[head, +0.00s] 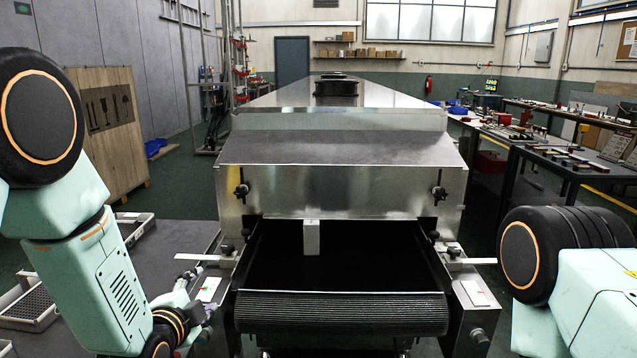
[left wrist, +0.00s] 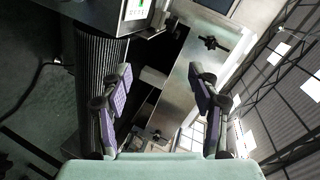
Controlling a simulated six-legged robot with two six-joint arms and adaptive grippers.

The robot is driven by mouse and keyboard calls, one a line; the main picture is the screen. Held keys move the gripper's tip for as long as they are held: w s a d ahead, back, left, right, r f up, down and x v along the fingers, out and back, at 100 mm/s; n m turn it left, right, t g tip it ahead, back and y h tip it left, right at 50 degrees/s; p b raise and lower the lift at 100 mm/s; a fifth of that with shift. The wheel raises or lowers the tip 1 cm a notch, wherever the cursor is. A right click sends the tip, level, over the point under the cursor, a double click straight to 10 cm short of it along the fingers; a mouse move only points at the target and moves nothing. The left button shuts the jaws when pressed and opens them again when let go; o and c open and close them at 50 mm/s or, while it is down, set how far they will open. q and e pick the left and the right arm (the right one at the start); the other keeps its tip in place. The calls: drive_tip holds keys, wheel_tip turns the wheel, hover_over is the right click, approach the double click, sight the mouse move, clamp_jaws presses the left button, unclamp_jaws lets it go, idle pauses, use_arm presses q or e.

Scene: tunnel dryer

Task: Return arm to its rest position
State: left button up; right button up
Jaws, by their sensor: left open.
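My left arm comes in from the left in the head view. Its gripper (head: 197,292) is low, beside the left side of the dryer's belt end, and partly hidden by the arm. In the left wrist view the left gripper (left wrist: 163,88) has its two purple-padded fingers spread apart with nothing between them touching both. A small white block (head: 311,238) stands at the mouth of the tunnel dryer (head: 340,187), apart from the gripper. A pale block also shows beyond the fingers in the left wrist view (left wrist: 153,77). My right arm shows at the right; its gripper is out of view.
The dark conveyor belt (head: 342,312) runs out of the dryer toward me between metal side rails. A grey table (head: 170,250) with trays (head: 35,305) lies at left. A wooden crate (head: 110,135) stands behind it. Workbenches (head: 570,160) with tools line the right.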

use_arm(q)
drive_tip(key=s+f+n+g, duration=0.4)
drive_tip(key=s+f+n, duration=0.35)
drive_tip(key=f, duration=0.25)
drive_tip(key=s+f+n+g, duration=0.2)
drive_tip(key=s+f+g, duration=0.1)
drive_tip(key=s, duration=0.8)
drive_tip(key=s+f+n+g, duration=0.2)
drive_tip(key=s+f+g, duration=0.2)
drive_tip(key=s, duration=0.7)
drive_tip(key=s+f+n+g, duration=0.3)
drive_tip(key=s+f, duration=0.4)
drive_tip(key=s, duration=0.4)
drive_tip(key=shift+a, duration=0.15)
drive_tip(key=shift+f, duration=0.15)
drive_tip(key=shift+c, duration=0.2)
